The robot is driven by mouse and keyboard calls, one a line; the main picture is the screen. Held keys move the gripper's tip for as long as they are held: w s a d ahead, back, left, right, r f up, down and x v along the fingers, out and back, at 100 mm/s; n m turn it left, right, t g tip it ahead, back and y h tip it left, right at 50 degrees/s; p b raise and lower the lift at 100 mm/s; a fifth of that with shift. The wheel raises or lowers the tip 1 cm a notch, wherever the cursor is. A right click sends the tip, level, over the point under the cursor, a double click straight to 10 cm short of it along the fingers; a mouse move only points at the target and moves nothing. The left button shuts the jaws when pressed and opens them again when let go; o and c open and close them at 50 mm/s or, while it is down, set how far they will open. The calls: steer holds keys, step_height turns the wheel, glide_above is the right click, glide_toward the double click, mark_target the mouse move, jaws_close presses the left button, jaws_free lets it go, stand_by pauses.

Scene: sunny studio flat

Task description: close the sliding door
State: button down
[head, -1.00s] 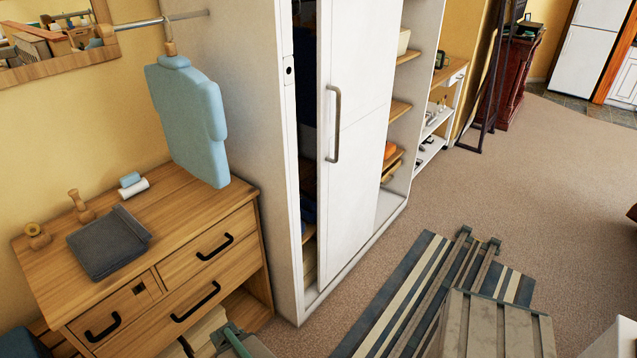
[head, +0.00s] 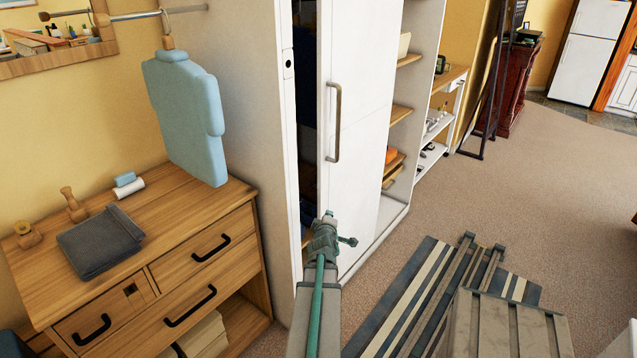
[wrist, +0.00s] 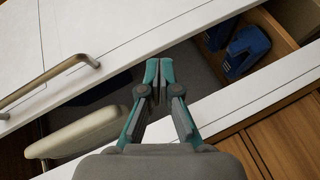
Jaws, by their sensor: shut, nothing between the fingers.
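The white sliding door (head: 362,130) stands in the wardrobe front, with a long vertical bar handle (head: 333,122) near its left edge. A narrow dark gap (head: 306,120) separates that edge from the wardrobe's left side panel (head: 255,130). My gripper (head: 328,215) is low in front of the gap and door edge, below the handle and apart from it. In the wrist view its teal fingertips (wrist: 158,70) are together and empty, seen against the gap. The door (wrist: 130,30) and handle (wrist: 50,80) lie to the upper left there.
Blue items (wrist: 248,50) show inside the wardrobe. Open shelves (head: 402,112) are right of the door. A wooden dresser (head: 215,235) stands at left, with a blue garment (head: 185,115) hanging above it. The carpet (head: 540,190) at right is largely clear.

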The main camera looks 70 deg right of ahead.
steer(key=w+r+n+t+h, duration=0.2)
steer(key=w+r+n+t, duration=0.2)
steer(key=w+r+n, duration=0.15)
steer(key=p, duration=0.4)
glide_toward(319, 178)
steer(key=w+d+r, duration=0.3)
steer(key=w+d, duration=0.1)
steer(key=shift+s+d+f+n, duration=0.1)
steer(key=shift+d+f+n, duration=0.15)
steer(key=shift+d, duration=0.2)
steer(key=shift+s+d+f+n, duration=0.15)
steer(key=shift+d+n, duration=0.05)
steer(key=shift+d, duration=0.2)
